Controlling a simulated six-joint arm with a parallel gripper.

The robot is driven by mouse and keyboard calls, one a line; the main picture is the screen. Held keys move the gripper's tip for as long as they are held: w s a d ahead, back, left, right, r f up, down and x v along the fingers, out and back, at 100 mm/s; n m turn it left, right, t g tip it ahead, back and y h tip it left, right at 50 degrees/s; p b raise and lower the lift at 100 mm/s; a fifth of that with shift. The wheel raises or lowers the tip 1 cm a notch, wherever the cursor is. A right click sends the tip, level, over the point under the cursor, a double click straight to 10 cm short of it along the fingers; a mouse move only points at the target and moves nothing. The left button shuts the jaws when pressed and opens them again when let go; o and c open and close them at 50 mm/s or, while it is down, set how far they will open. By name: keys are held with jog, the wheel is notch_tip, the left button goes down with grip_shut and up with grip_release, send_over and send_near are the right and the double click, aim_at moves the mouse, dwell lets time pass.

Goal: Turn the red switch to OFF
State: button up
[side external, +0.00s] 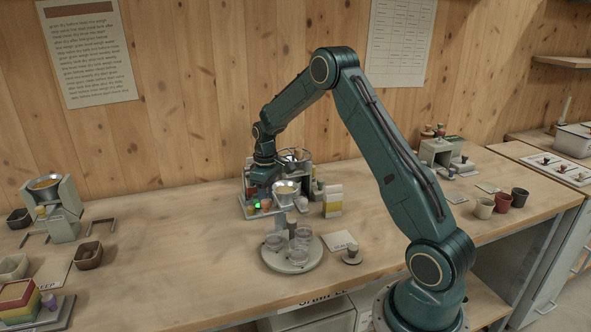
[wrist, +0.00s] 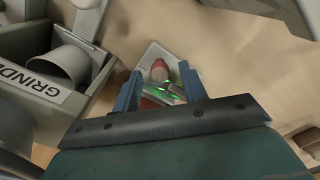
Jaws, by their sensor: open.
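My gripper (wrist: 160,73) is open, with one blue finger on each side of the knob. I cannot tell whether the fingers touch it. The switch's setting cannot be read.

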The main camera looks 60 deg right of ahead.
jog(key=shift+c, duration=0.2)
grip_shut()
jog(key=shift+m, duration=0.3)
jog(key=m, duration=1.1)
dwell(0.3)
jog(key=shift+m, duration=0.3)
jog(key=shift+o, duration=0.2)
grip_release()
